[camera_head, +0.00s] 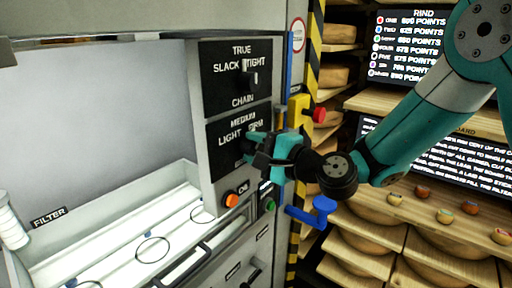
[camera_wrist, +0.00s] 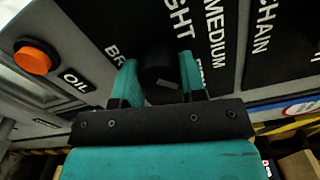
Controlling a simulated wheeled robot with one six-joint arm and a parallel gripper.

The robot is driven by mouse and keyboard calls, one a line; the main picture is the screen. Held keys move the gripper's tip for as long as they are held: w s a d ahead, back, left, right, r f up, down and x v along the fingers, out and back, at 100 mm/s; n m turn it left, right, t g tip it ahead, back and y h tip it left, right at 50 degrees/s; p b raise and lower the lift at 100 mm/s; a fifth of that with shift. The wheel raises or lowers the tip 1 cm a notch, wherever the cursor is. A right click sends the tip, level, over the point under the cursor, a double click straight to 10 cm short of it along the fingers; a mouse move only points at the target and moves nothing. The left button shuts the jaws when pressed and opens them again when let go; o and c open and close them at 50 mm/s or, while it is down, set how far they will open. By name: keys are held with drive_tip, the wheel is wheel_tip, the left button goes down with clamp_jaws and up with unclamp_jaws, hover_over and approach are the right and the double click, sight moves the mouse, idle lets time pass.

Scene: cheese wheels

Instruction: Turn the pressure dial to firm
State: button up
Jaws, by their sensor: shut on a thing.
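The pressure dial is a dark round knob (camera_wrist: 158,68) on the lower black panel (camera_head: 220,160), marked LIGHT, MEDIUM and FIRM. My gripper (camera_head: 250,145) is at the panel, shut on this knob. In the wrist view the teal fingers of my gripper (camera_wrist: 157,82) sit on either side of the knob. A small pale mark shows on the knob's face; I cannot tell surely which word it points to. In the head view my gripper hides most of the knob and part of the FIRM label.
A chain dial (camera_head: 250,78) sits on the panel above. An orange oil button (camera_head: 236,200) and a green button (camera_head: 270,207) are below. A red button on a yellow box (camera_head: 319,115) and a blue handle (camera_head: 314,211) are close to my wrist. Cheese shelves stand right.

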drive_tip(key=o, duration=0.9)
drive_tip(key=shift+d, duration=0.1)
drive_tip(key=shift+s+d+f+b, duration=0.15)
drive_tip(key=shift+s+d+b, duration=0.05)
drive_tip(key=shift+d+b, duration=0.1)
drive_tip(key=b+v, duration=1)
drive_tip(key=v, duration=0.6)
drive_tip(key=shift+s+d, duration=0.2)
drive_tip(key=shift+s, duration=0.1)
